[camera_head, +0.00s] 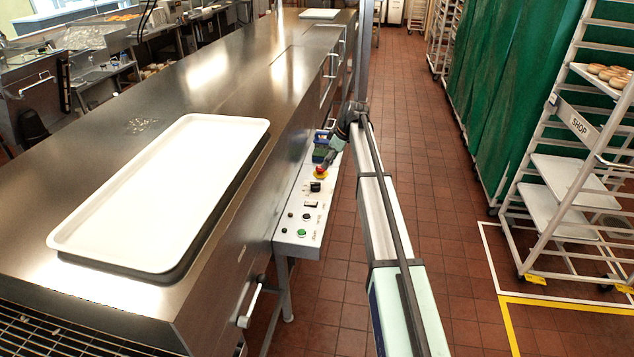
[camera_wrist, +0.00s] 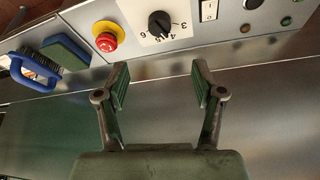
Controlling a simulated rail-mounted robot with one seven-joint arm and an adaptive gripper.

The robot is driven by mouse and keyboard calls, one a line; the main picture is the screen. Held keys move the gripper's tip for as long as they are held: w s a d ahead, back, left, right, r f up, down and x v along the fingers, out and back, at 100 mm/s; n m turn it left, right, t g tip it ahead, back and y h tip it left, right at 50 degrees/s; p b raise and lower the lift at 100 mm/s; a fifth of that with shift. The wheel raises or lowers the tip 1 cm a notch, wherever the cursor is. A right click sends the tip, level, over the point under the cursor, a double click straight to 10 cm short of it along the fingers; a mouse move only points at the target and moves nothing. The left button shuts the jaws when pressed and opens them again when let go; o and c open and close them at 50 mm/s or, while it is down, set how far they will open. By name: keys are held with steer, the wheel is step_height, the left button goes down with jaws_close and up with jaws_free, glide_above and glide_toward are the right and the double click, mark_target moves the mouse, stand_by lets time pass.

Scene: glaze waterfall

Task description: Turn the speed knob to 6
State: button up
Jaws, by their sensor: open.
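The speed knob (camera_wrist: 159,24) is black and round, on a white dial plate (camera_wrist: 140,13) at the top of the wrist view. The numbers 3 to 6 show along its near edge; I cannot tell for certain which one its pointer marks. In the head view the knob (camera_head: 315,187) is a small dark shape on the control panel (camera_head: 286,236). My gripper (camera_wrist: 160,80) is open and empty, its two fingers apart. In the wrist view the fingertips lie below the knob, one to each side, without touching it. In the head view my gripper (camera_head: 328,160) is near the panel's far end.
A red emergency stop (camera_wrist: 106,42) on a yellow base sits left of the knob. A white switch (camera_wrist: 208,10) is to the right. A blue-handled brush (camera_wrist: 35,66) and a green pad (camera_wrist: 66,51) lie further left. A large white tray (camera_head: 165,190) rests on the steel counter.

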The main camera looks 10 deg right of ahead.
mark_target(317, 183)
steer(key=p+x, duration=0.4)
steer(key=x, duration=1)
steer(key=shift+w+a, duration=0.1)
steer(key=c, duration=1.1)
